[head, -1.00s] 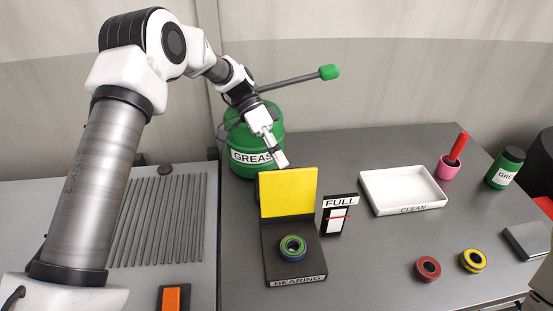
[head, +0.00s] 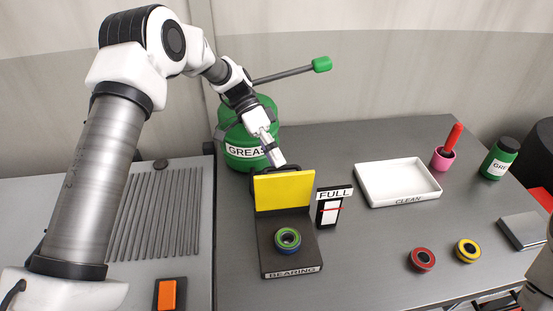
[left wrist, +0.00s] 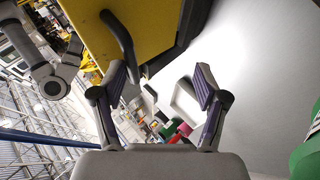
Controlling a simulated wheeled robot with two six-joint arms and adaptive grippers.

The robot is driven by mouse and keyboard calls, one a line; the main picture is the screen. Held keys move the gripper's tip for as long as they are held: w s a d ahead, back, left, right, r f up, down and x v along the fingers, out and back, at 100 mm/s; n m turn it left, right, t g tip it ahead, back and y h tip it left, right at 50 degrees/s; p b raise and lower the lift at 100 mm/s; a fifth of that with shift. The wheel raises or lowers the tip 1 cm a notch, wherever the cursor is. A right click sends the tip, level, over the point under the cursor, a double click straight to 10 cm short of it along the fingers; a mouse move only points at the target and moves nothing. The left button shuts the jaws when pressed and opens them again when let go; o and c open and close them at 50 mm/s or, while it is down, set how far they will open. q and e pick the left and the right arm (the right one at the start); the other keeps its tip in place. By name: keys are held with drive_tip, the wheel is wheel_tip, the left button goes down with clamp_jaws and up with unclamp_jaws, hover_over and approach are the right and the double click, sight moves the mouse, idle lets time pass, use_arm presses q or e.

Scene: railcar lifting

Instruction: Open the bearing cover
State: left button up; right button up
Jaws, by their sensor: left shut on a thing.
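The yellow bearing cover (head: 284,189) stands raised at the back of the black bearing housing (head: 290,262), labelled BEARING. A green and blue ring bearing (head: 287,239) sits exposed in the housing. The left wrist view shows the yellow cover (left wrist: 105,20) and the dark handle (left wrist: 118,38) close to the left finger, with the fingers spread apart. The exact contact is hard to see. My right gripper is outside the views.
A green GREASE drum (head: 246,140) stands behind the left gripper. A FULL gauge block (head: 330,206) is right of the cover. A white CLEAN tray (head: 397,184), red (head: 422,259) and yellow (head: 467,250) rings lie to the right. The table between is clear.

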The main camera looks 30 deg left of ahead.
use_arm(q)
drive_tip(key=shift+s+a+f, duration=0.1)
drive_tip(key=shift+f, duration=0.25)
drive_tip(key=shift+c, duration=0.2)
drive_tip(key=shift+a+r, duration=0.15)
drive_tip(key=shift+c, duration=0.3)
drive_tip(key=v, duration=1.1)
drive_tip(key=shift+r, duration=0.1)
drive_tip(key=shift+c, duration=0.3)
drive_tip(key=shift+w+a+r, duration=0.15)
drive_tip(key=shift+w+r, duration=0.15)
drive_tip(key=shift+r, duration=0.1)
